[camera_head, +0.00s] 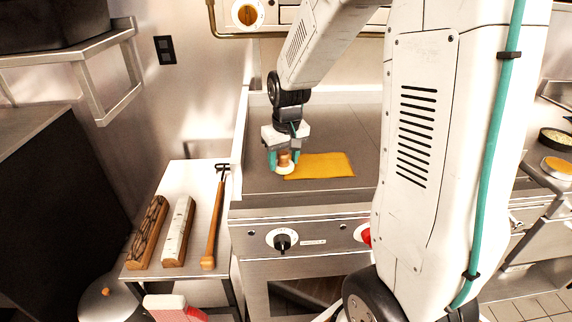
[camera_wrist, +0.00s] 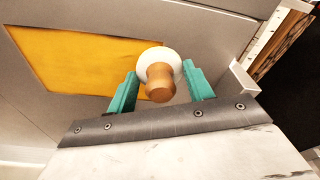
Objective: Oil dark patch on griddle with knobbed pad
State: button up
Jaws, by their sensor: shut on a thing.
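The knobbed pad (camera_wrist: 159,63) has a round white base and a wooden knob. My gripper (camera_wrist: 160,88) has its teal fingers on either side of the knob and is shut on it. In the head view my gripper (camera_head: 284,158) holds the pad (camera_head: 285,168) at the left edge of a yellow-orange rectangular patch on the griddle (camera_head: 335,185). The patch (camera_head: 322,166) looks golden rather than dark, and it also shows in the wrist view (camera_wrist: 70,70). I cannot tell whether the pad touches the surface.
A side table (camera_head: 190,172) left of the griddle holds two wood blocks (camera_head: 178,231) and a long-handled tool (camera_head: 213,225). A raised white side wall (camera_head: 239,140) borders the griddle's left. Control knobs (camera_head: 282,241) line its front. Bare griddle lies behind the patch.

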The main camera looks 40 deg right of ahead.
jog(key=shift+r, duration=2.8)
